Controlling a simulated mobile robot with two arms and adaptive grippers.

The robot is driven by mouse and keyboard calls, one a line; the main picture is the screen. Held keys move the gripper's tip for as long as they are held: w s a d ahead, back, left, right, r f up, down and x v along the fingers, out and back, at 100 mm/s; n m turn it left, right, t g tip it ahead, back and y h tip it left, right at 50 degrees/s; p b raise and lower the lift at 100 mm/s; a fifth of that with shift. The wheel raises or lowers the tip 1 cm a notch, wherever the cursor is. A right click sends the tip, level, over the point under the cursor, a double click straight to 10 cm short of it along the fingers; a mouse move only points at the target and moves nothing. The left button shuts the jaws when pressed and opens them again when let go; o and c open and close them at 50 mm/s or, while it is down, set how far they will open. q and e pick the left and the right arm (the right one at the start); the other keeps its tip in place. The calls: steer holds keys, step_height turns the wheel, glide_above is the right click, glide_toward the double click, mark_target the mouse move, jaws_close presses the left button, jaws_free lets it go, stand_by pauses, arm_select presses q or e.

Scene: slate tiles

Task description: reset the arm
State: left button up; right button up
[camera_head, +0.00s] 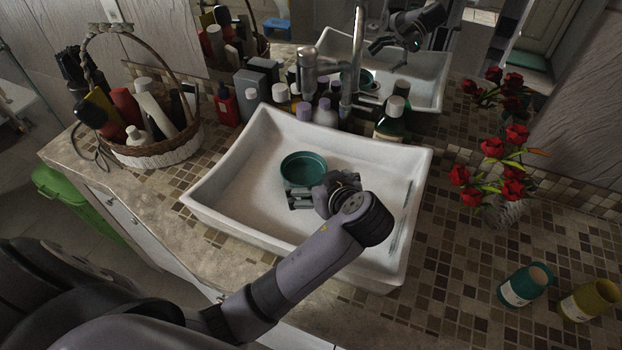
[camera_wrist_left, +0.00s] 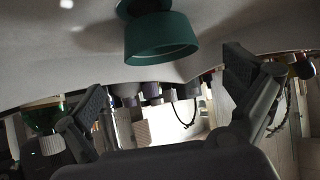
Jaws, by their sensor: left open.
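My left arm reaches in from the lower left to the white sink (camera_head: 236,165). My left gripper (camera_head: 300,196) is inside the basin, just in front of a teal bowl (camera_head: 304,168) that sits on the basin floor. In the left wrist view the two fingers of my left gripper (camera_wrist_left: 165,90) are spread wide apart with nothing between them. The teal bowl (camera_wrist_left: 160,42) shows beyond the fingertips there, and the view looks upside down. I cannot tell from the head view whether a finger touches the bowl. My right gripper is not in view.
A wicker basket (camera_head: 158,152) of bottles stands left of the sink. Several bottles and a tall faucet (camera_head: 352,70) line its back edge.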

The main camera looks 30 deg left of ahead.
arm_select(q)
steer(key=shift+s+d+r, duration=0.35)
steer(key=shift+s+d, duration=0.05)
